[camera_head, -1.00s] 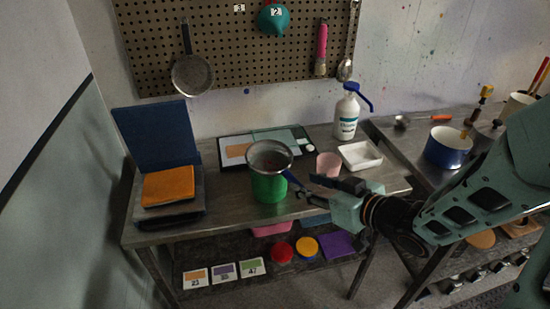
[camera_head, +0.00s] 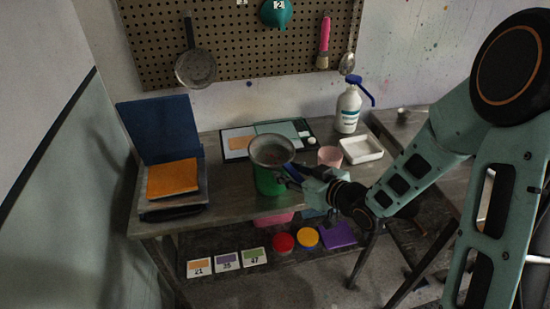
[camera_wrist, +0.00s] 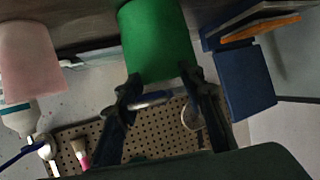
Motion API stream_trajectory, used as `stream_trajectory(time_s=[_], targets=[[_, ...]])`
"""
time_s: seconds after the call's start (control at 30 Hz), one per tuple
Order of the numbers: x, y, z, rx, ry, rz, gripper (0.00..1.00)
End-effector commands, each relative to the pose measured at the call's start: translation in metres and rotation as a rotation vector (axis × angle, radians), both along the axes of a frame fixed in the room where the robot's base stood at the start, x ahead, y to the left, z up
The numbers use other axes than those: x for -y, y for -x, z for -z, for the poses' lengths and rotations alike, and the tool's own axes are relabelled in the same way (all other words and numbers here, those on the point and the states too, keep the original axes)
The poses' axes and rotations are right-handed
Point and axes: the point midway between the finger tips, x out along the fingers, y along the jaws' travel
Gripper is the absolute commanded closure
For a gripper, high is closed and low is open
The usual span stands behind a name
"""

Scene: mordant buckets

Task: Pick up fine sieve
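A round sieve (camera_head: 271,151) with a pale rim and a dark bowl rests on top of a green container (camera_head: 268,182) on the table. Its dark blue handle points towards my gripper (camera_head: 291,175). In the wrist view my gripper (camera_wrist: 162,88) has its fingers apart, with the green container (camera_wrist: 158,38) just beyond them. A pale bluish strip, seemingly part of the sieve (camera_wrist: 152,98), shows between the fingers. I see no firm grip on it. Another round pan-like sieve (camera_head: 196,69) hangs from the pegboard. The mesh is too small to compare.
A blue panel (camera_head: 158,131) and an orange slab (camera_head: 172,178) are at the left. The lower shelf (camera_head: 292,262) holds cards and coloured lids.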

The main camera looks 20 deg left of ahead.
Motion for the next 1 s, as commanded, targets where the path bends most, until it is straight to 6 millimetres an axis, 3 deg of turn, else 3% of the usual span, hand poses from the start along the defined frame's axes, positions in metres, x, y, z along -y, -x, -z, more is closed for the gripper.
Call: stream_trajectory(time_s=[0.3,0.63,1.0], targets=[[-0.0036,-0.0022,0.0019,0.000,0.000,0.000,0.65],[-0.0034,-0.0021,0.0018,-0.001,0.001,0.000,1.00],[-0.0035,-0.0024,0.0012,0.001,-0.001,0.000,1.00]])
